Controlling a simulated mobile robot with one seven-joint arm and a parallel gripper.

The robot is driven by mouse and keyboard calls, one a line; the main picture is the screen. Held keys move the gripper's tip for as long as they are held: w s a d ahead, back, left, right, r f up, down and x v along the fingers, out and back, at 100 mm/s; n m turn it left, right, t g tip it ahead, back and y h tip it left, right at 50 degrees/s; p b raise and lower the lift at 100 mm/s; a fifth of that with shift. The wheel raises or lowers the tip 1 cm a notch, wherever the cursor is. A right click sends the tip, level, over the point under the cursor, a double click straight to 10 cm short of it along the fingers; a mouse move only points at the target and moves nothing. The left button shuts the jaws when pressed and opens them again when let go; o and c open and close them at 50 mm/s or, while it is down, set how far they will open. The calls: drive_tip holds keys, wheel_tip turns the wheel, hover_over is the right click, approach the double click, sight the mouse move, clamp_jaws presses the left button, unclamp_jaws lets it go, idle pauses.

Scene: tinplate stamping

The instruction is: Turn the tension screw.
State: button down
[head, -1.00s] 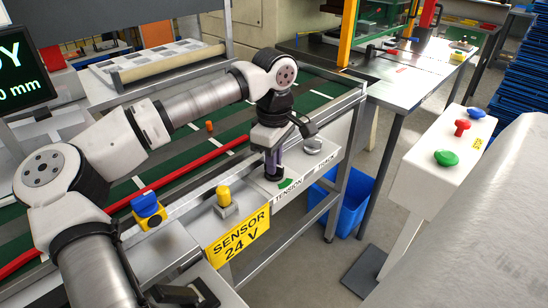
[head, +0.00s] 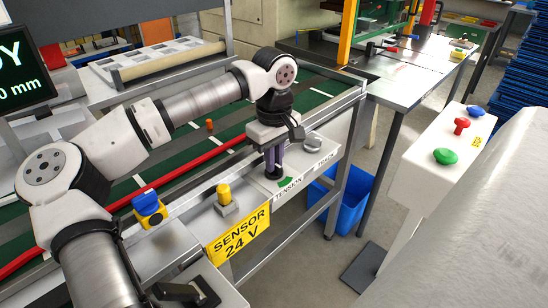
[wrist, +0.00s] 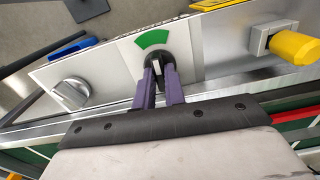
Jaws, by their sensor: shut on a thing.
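The tension screw (wrist: 158,55) is a dark round piece with a pale raised bar, set in the light panel below a green arc mark (wrist: 152,39) in the wrist view. My gripper (wrist: 159,73) points down at it, with its two purple fingers closed on the bar from both sides. In the head view my gripper (head: 273,176) stands upright over the panel, just behind the TENSION label (head: 288,188). The fingers hide most of the screw there, while part of the green mark (head: 286,182) shows.
A silver TRACK knob (head: 312,143) sits close to the right of my gripper. A yellow sensor (head: 224,194) stands to the left, above the SENSOR 24 V sign (head: 239,236). A red rail (head: 180,173) and green conveyor (head: 185,147) run behind. A blue bin (head: 350,207) is below.

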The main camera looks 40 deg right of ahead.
drive_tip(key=c, duration=1.7)
unclamp_jaws()
drive_tip(key=shift+c, duration=0.2)
drive_tip(key=shift+r, duration=0.1)
wheel_tip(320, 180, up, 14)
drive_tip(key=shift+f, duration=0.2)
